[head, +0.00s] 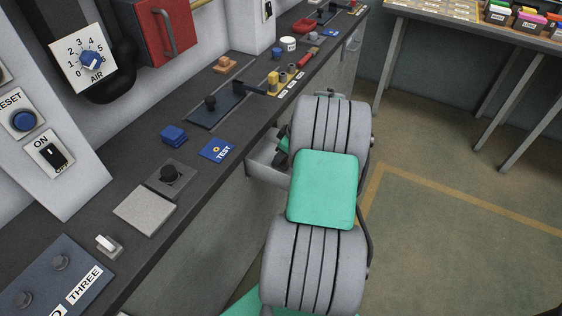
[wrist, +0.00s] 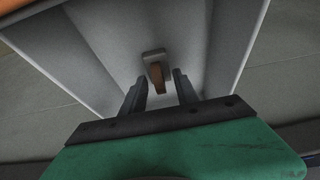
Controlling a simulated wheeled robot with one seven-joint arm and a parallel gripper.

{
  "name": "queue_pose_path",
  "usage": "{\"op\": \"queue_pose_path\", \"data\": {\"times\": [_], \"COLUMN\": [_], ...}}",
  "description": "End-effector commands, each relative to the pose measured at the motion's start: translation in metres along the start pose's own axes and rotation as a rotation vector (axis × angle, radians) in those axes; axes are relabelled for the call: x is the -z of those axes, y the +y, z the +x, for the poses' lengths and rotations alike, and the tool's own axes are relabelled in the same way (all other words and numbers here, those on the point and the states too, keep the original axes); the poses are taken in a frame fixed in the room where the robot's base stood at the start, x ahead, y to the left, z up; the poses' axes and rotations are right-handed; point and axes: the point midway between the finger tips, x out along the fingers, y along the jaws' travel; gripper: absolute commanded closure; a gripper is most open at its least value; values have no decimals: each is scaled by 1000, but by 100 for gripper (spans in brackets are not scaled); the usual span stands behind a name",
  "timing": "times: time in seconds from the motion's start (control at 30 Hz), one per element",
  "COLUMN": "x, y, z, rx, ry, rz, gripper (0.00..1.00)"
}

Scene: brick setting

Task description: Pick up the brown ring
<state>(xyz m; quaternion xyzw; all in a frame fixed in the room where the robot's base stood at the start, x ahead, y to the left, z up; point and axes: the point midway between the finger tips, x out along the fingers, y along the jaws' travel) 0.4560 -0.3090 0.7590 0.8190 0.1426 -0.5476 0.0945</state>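In the wrist view a small brown piece (wrist: 156,76), which looks like the brown ring seen nearly edge-on, is against a small grey block (wrist: 153,54) inside a pale grey drawer (wrist: 220,45). Its full shape and any hole cannot be made out. My gripper (wrist: 158,77) is open, with its two dark fingers apart on either side of the brown piece in the picture. I see no contact, and the depth gap is unclear. In the head view the drawer (head: 262,160) stands open below the counter, and my arm hides most of its inside. The ring does not show there.
A table (head: 455,20) with bins stands at the upper right. The floor (head: 450,220) at right is clear.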

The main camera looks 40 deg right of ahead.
Motion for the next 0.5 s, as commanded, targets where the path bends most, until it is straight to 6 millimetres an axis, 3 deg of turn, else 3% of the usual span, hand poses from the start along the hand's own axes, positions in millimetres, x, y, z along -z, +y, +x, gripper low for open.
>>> {"op": "queue_pose_path", "data": {"times": [0.17,0.5], "x": [0,0], "y": [0,0], "z": [0,-1], "rx": [-1,-1], "ry": [0,0], "rz": [0,1], "gripper": [64,92]}}
